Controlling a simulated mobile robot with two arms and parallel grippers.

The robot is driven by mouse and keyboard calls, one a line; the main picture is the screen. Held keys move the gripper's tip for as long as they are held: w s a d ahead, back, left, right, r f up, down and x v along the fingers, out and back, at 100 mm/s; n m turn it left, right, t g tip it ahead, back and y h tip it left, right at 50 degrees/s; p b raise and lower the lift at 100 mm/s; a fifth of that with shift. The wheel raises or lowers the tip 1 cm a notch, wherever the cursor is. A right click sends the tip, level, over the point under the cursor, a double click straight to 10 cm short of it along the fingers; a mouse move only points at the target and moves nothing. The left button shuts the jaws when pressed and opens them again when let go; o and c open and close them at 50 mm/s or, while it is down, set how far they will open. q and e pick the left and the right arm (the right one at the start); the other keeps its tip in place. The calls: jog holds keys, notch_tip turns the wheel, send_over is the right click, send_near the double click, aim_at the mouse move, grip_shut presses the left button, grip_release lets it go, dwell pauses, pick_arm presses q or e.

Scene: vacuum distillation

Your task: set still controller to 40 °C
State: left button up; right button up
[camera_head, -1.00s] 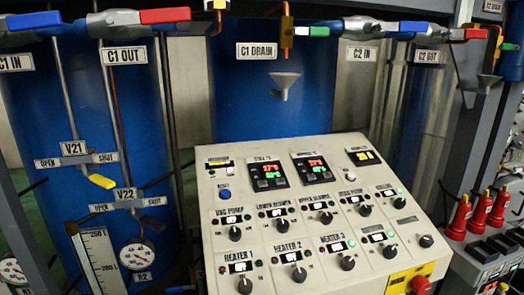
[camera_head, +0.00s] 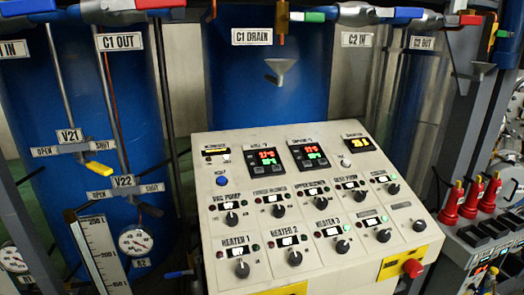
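The sloped cream control panel (camera_head: 300,222) stands in the middle of the view. Near its top are two black controllers with red figures above green ones. The left one (camera_head: 266,161) has a blurred label that looks like "STILL °C", and its figures are too small to read surely. The right controller (camera_head: 309,155) looks alike. Small buttons sit along the lower part of each controller's face. Neither of my grippers is in view, and nothing covers the controllers.
Below the controllers are rows of black knobs with small displays, including a heater 1 knob (camera_head: 242,269). A blue button (camera_head: 222,181) is at the left and a red stop button (camera_head: 412,268) at the lower right. Blue columns (camera_head: 262,95) and valve pipes stand behind.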

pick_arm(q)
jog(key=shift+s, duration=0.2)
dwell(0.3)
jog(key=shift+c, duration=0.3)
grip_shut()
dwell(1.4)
